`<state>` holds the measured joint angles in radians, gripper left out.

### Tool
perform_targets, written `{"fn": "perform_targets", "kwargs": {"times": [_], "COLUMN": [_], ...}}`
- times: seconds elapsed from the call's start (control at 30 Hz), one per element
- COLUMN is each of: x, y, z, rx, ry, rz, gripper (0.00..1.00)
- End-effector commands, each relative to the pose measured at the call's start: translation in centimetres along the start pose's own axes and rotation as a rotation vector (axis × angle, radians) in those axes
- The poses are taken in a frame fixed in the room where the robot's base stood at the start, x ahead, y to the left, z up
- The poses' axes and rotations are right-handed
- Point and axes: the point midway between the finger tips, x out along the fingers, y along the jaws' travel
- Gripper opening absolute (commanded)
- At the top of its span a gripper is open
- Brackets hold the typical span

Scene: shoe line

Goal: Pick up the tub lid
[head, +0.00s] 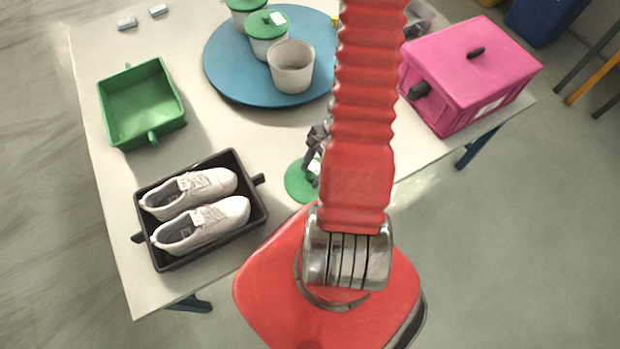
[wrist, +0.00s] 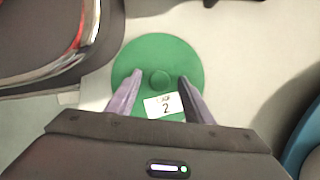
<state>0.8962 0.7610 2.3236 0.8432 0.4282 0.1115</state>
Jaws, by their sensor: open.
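The tub lid (head: 298,183) is a round green disc lying flat on the table near its front edge, partly hidden behind my arm in the head view. In the wrist view the lid (wrist: 190,68) shows a small round knob at its middle and a white label marked 2. My gripper (wrist: 158,78) is open above the lid, with its two fingers on either side of the knob. In the head view my gripper (head: 312,160) is a dark shape over the lid. I cannot tell the height of the fingertips above it.
An open grey tub (head: 291,68) and two green-lidded tubs stand on a blue round tray (head: 222,62). A black tray (head: 262,205) holds white shoes (head: 205,225). An empty green tray (head: 140,105) is at left. A pink lidded box (head: 470,75) stands at right.

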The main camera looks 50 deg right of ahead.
Motion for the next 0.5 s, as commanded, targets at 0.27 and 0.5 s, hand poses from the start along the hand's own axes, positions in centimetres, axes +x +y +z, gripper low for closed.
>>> {"fn": "perform_targets", "kwargs": {"times": [0.27, 0.5], "x": [-0.03, -0.03], "y": [-0.01, -0.01], "z": [0.00, 0.00], "rx": [0.000, 0.000], "ry": [0.000, 0.000], "rz": [0.000, 0.000], "gripper": [0.47, 0.38]}}
